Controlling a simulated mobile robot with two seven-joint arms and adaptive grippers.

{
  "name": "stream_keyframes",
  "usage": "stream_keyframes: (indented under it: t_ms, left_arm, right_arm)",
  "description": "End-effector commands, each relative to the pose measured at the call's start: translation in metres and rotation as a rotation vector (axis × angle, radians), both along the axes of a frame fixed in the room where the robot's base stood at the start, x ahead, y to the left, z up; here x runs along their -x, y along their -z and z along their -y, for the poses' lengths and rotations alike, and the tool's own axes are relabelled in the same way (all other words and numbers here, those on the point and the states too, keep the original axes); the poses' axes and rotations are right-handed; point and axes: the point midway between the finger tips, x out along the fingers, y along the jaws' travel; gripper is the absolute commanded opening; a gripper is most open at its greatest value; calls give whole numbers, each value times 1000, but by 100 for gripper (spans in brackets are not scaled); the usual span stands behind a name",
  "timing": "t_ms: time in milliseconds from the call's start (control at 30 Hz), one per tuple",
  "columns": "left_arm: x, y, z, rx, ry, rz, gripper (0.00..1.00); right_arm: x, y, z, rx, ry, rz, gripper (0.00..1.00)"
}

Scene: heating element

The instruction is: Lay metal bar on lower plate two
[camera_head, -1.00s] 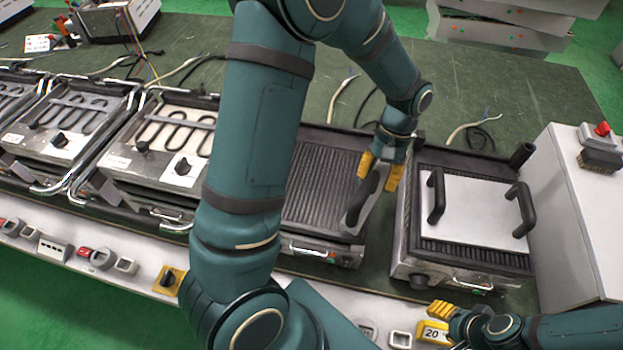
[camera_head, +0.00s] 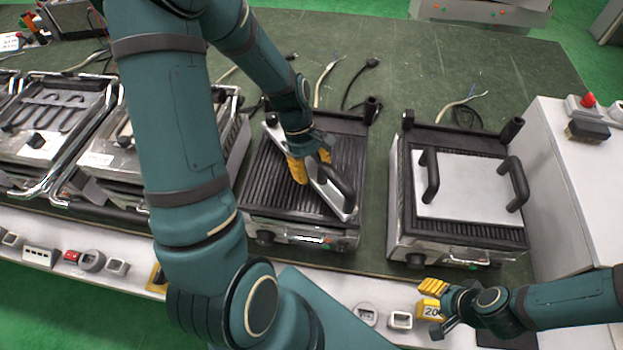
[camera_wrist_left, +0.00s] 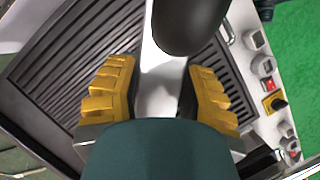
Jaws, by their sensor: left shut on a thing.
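The metal bar (camera_head: 335,203) is a narrow silver plate with a black handle (camera_head: 336,180). It lies diagonally over the ribbed black lower plate (camera_head: 343,144) of the middle grill; I cannot tell whether it touches the ribs. My left gripper (camera_head: 309,170) is shut on the bar. In the left wrist view the yellow fingers (camera_wrist_left: 160,95) stand either side of the silver bar (camera_wrist_left: 160,70), with the black handle (camera_wrist_left: 188,22) above. My right gripper (camera_head: 436,308) is low at the front of the bench, too small to tell if open.
The right grill (camera_head: 400,215) carries a pale flat plate (camera_head: 470,190) with two black handles. Grills with exposed heating coils (camera_head: 62,112) stand at the left. A white cabinet (camera_head: 570,190) stands at the far right. Cables lie on the green bench (camera_head: 440,70) behind.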

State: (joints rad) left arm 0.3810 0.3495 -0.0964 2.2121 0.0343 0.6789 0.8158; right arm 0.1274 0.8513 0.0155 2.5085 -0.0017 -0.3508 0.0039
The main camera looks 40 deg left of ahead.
Motion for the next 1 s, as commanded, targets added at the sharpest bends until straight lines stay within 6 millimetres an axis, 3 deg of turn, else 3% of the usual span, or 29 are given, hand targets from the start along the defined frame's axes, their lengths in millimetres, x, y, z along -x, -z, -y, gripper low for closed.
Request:
stream_keyframes:
  t_ms: [400,867,900,933,1000]
  left_arm:
    - [0,42,0,1,1,-1,0]
    - [0,48,0,-1,3,1,0]
    - [0,47,0,-1,3,1,57]
    - [0,47,0,-1,2,1,67]
    - [0,48,0,-1,2,0,67]
  right_arm:
    - [-3,13,0,1,1,6,52]
    - [-3,16,0,1,2,8,52]
    - [-3,15,0,1,2,8,52]
    - [-3,15,0,1,2,8,52]
    - [-3,15,0,1,2,8,52]
